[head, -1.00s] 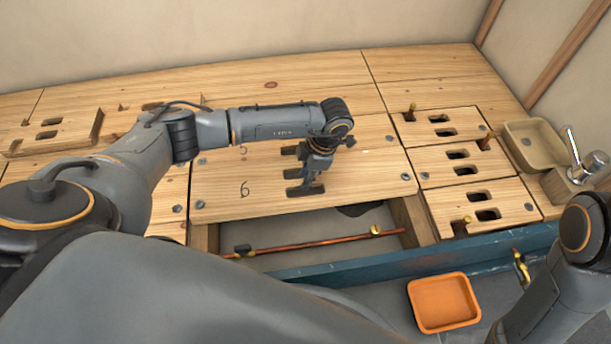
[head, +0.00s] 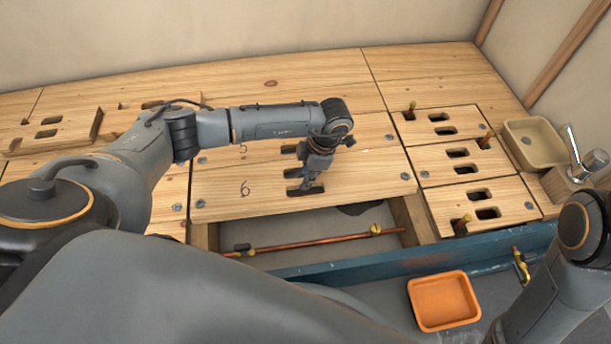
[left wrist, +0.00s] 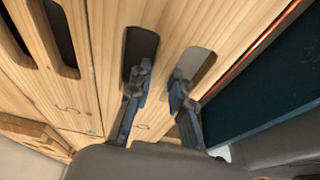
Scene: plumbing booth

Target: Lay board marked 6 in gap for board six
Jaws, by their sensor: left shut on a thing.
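The board marked 6 (head: 240,205) is a pale wooden board with two hand slots. It lies at the back of an open gap (head: 290,225), whose front part is uncovered. My left gripper (head: 308,186) is over the board's slots. In the left wrist view, the gripper (left wrist: 160,90) has one finger in each slot and is shut on the wood strip between them of board 6 (left wrist: 165,55). The fingertips are hidden in the slots. I cannot tell whether the board is lifted. My right gripper is out of view.
A copper pipe (head: 310,243) runs across the gap. A blue beam (head: 400,252) edges the front. The board marked 5 (head: 225,153) lies behind. Slotted boards (head: 490,214) with copper stubs are at right. An orange tray (head: 444,301) and a beige basin (head: 540,145) are nearby.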

